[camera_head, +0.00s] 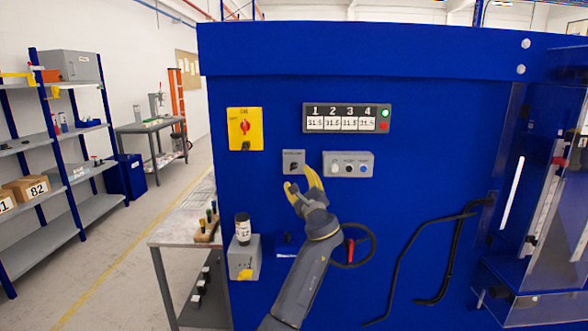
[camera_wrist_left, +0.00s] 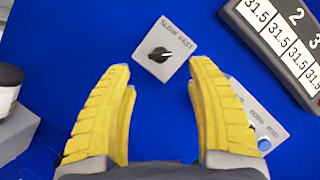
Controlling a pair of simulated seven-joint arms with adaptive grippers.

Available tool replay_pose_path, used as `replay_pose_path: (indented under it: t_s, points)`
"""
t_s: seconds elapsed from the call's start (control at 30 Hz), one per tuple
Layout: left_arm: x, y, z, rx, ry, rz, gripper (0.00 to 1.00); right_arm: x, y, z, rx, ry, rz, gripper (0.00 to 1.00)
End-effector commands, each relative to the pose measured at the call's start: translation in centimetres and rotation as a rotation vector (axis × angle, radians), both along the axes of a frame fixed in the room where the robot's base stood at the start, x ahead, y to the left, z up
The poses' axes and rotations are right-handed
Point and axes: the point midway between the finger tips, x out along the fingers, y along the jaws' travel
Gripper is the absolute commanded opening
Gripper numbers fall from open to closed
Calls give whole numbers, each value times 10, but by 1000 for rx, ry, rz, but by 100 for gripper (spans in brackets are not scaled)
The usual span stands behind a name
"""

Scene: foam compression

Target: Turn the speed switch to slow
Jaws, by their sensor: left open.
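The speed switch (camera_head: 293,163) is a black knob on a small grey square plate on the blue machine panel. In the left wrist view the knob (camera_wrist_left: 160,54) sits on its plate, labelled SLOW and FAST, and its white pointer mark points to the right, toward the FAST side. My left gripper (camera_head: 303,183) is just below the switch plate, its yellow fingers pointing up toward it. In the left wrist view the left gripper (camera_wrist_left: 165,85) is open, its fingers spread to either side below the knob, with nothing between them. My right gripper is in neither view.
A grey button box (camera_head: 348,164) lies right of the switch, under a numbered display (camera_head: 347,118). A yellow plate with a red rotary switch (camera_head: 245,128) is up to the left. A red-handled wheel (camera_head: 352,246) sits below, beside my arm.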

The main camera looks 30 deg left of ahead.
Motion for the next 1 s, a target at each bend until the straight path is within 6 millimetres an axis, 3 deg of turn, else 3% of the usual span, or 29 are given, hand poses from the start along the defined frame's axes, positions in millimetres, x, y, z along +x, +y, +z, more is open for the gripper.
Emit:
replay_pose_path:
  t_s: [0.4, 1.0]
  points:
    - [39, 43, 17, 0, 0, 0, 56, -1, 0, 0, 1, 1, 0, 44]
    - [49, 54, 20, 0, 0, -2, 56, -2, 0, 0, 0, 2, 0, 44]
